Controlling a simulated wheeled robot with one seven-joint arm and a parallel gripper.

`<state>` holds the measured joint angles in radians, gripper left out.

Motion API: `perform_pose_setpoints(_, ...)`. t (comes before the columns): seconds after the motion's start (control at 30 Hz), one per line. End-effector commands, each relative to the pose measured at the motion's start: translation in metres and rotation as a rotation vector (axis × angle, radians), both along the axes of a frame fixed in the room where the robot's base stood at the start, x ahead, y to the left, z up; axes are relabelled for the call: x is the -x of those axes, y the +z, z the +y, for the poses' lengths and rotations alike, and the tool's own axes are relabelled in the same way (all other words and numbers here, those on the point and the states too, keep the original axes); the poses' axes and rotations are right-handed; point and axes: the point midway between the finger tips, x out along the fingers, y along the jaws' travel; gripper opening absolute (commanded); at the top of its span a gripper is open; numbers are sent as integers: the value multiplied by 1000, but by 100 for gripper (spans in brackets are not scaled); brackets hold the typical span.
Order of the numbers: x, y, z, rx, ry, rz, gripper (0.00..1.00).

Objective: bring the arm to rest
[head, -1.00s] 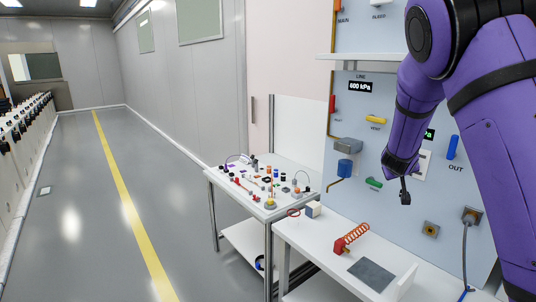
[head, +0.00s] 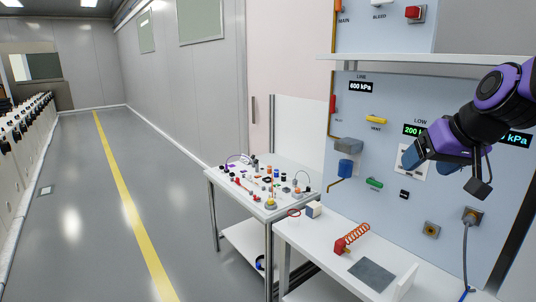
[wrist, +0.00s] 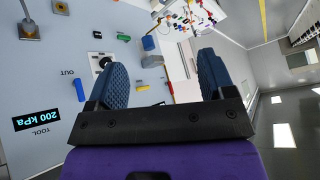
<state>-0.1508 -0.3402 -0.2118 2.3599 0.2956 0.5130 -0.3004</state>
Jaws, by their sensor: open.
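My arm is purple and black and enters the head view from the right edge. My gripper (head: 410,160) is in front of the blue-grey panel (head: 400,100), over the area of the LOW display. In the wrist view my gripper (wrist: 155,80) has its two blue textured fingers wide apart, with nothing between them. The panel (wrist: 50,75) shows beyond the left finger in that view. I cannot tell the exact gap between the gripper and the panel.
A white shelf (head: 440,61) juts from the panel above my gripper. Below is a white bench (head: 325,255) with a red coiled hose (head: 352,238) and grey mat (head: 371,274). A table (head: 240,190) with small parts stands left. The floor aisle (head: 80,200) is clear.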

Motion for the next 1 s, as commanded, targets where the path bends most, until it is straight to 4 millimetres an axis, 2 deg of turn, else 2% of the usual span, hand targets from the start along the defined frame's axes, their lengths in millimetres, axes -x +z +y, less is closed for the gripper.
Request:
perform_pose_setpoints(0.03,20,5,2,3,7,9,76)
perform_pose_setpoints(0.3,116,8,9,72,1,101,76)
perform_pose_setpoints(0.4,144,4,9,109,-17,130,76)
perform_pose_setpoints(0.5,164,1,8,139,-37,152,76)
perform_pose_setpoints(0.7,179,-2,6,166,-56,170,76)
perform_pose_setpoints(1.0,179,-2,6,165,-56,170,76)
